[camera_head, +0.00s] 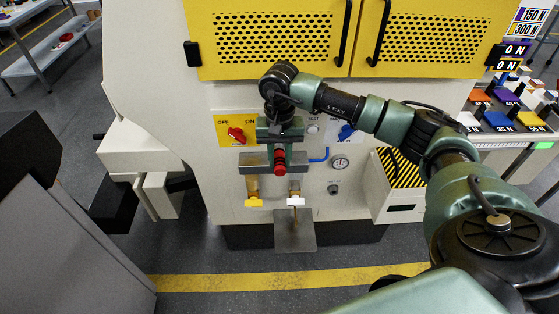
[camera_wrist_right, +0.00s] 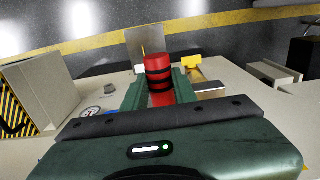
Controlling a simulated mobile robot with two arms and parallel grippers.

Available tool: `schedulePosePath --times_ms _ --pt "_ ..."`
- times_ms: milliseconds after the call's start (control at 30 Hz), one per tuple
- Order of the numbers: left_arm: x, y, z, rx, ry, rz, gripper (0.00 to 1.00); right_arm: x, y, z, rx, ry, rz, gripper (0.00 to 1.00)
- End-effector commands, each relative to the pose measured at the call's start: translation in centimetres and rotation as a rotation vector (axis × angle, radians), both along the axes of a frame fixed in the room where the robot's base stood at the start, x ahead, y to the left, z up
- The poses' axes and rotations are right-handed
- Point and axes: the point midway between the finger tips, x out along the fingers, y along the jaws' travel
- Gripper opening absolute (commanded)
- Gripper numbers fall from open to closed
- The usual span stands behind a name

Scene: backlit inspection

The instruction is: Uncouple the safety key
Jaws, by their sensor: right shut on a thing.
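The safety key appears to be a red cylinder with dark bands (camera_head: 279,161), at the front of the machine panel. In the wrist view the red cylinder (camera_wrist_right: 159,72) sits between my two green fingers. My right gripper (camera_head: 279,153) reaches down from above and is shut on it. A grey metal bracket (camera_head: 254,160) lies behind and beside the fingers. Whether the key is still seated in a socket is hidden by the gripper. My left gripper is not in view.
A red OFF/ON switch (camera_head: 236,134), a blue knob (camera_head: 347,131), a blue lever (camera_head: 319,155) and a gauge (camera_head: 340,162) surround the gripper. Yellow (camera_head: 253,203) and white (camera_head: 296,201) fittings hang below. A striped bin (camera_head: 399,170) stands right.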

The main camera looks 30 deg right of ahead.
Motion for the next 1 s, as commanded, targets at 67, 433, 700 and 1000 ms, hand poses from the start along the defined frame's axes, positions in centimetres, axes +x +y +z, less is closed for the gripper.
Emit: schedulePosePath --times_ms 67,433,700,1000 --pt "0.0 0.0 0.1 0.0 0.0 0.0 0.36 -0.3 0.2 0.0 0.0 0.001 0.001 0.0" --pt "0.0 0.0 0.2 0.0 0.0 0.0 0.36 -1.2 0.8 0.0 0.0 0.0 0.002 0.0" --pt "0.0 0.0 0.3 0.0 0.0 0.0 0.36 -1.9 1.2 0.0 0.0 0.0 0.002 0.0" --pt "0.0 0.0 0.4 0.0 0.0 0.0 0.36 -2.7 1.6 0.0 0.0 0.0 0.001 0.0"
